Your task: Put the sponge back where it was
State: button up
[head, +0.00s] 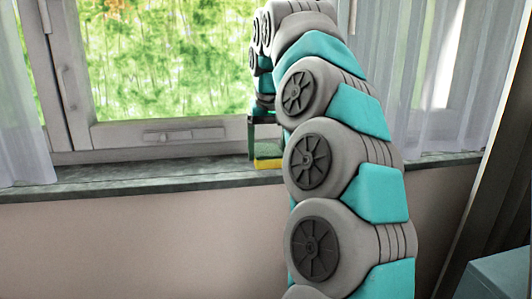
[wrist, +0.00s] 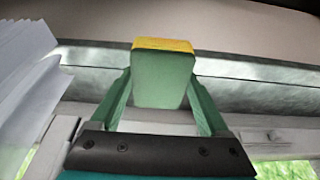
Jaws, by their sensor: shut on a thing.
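The sponge (head: 268,163) is a block with a yellow layer and a green layer. In the head view its yellow part is at the bottom, at the window sill (head: 130,178); I cannot tell whether it touches the stone. My gripper (head: 265,138) points down above the sill, partly hidden behind my arm. In the wrist view the green fingers of my gripper (wrist: 161,90) are shut on the sponge (wrist: 163,68), one on each side. The sill also shows behind it in the wrist view (wrist: 265,80).
The closed window (head: 175,136) stands right behind the sill. A sheer curtain (head: 22,130) hangs at the left and another curtain (head: 440,90) at the right. The visible sill left of the sponge is bare. My arm hides part of the sill to the right.

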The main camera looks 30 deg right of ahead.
jog(key=w, duration=0.2)
jog(key=w+d+p, duration=0.1)
jog(key=w+d, duration=0.1)
jog(key=w, duration=0.1)
jog(key=shift+w+d+f, duration=0.25)
jog(key=shift+w+f, duration=0.05)
jog(key=shift+f, duration=1.8)
jog(key=o, duration=1)
jog(key=shift+o, duration=0.2)
